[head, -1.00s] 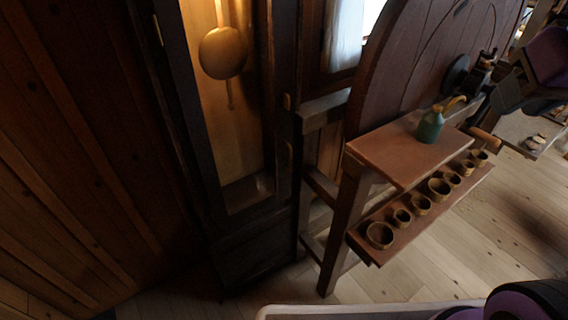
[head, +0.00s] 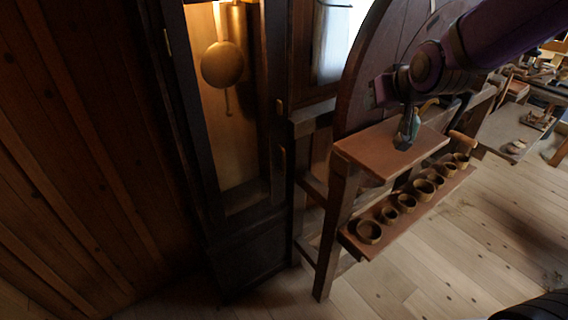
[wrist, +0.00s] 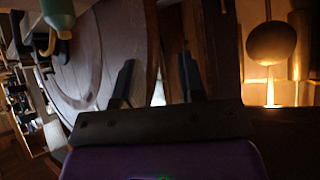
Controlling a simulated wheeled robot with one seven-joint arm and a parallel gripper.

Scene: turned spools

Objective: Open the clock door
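The clock is a tall dark case in the head view, and its door (head: 275,190) appears closed along the frame. A small pale wooden piece (head: 280,106) is on the case's right side, possibly a knob or latch. Behind the door opening a round brass pendulum (head: 223,64) hangs in a lit case; the pendulum also shows upside down in the wrist view (wrist: 271,43). My gripper (head: 378,92) is right of the clock, above the workbench, apart from the door. In the wrist view my gripper (wrist: 155,82) has two dark fingers spread with nothing between them.
A lower shelf holds several small wooden cups (head: 369,231). A big round wooden wheel (head: 385,50) rises behind. The floor in front is clear.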

